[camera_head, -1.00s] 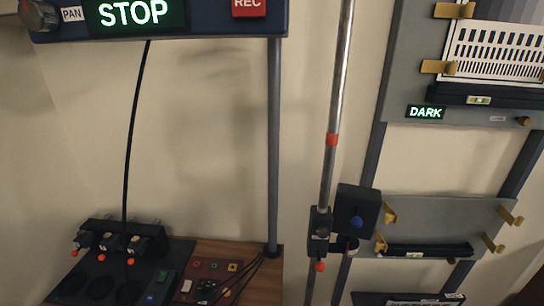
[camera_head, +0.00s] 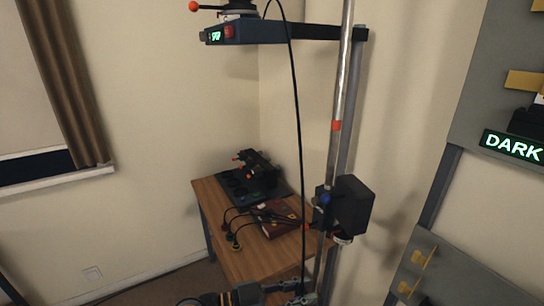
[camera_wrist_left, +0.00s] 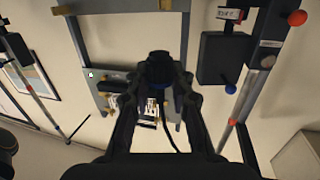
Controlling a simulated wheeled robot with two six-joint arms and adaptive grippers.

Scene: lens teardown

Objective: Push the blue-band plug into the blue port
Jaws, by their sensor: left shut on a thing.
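My left gripper (camera_head: 298,292) shows at the bottom edge of the head view, in front of the table. In the left wrist view my left gripper (camera_wrist_left: 160,88) is shut on a dark plug (camera_wrist_left: 158,68) with a black cable hanging from it. A blue band on the plug cannot be made out clearly. A dark red box (camera_head: 280,219) with small sockets and several short leads lies on the wooden table in the head view. Its sockets are too small to tell which is the blue port. My right gripper is not in view.
A black tray (camera_head: 273,190) stands on the wooden table (camera_head: 237,262). A metal pole (camera_head: 340,95) with a black clamp box (camera_head: 351,203) rises at the table's right. A long black cable (camera_head: 298,140) hangs before it. A grey rack (camera_head: 432,205) stands at right.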

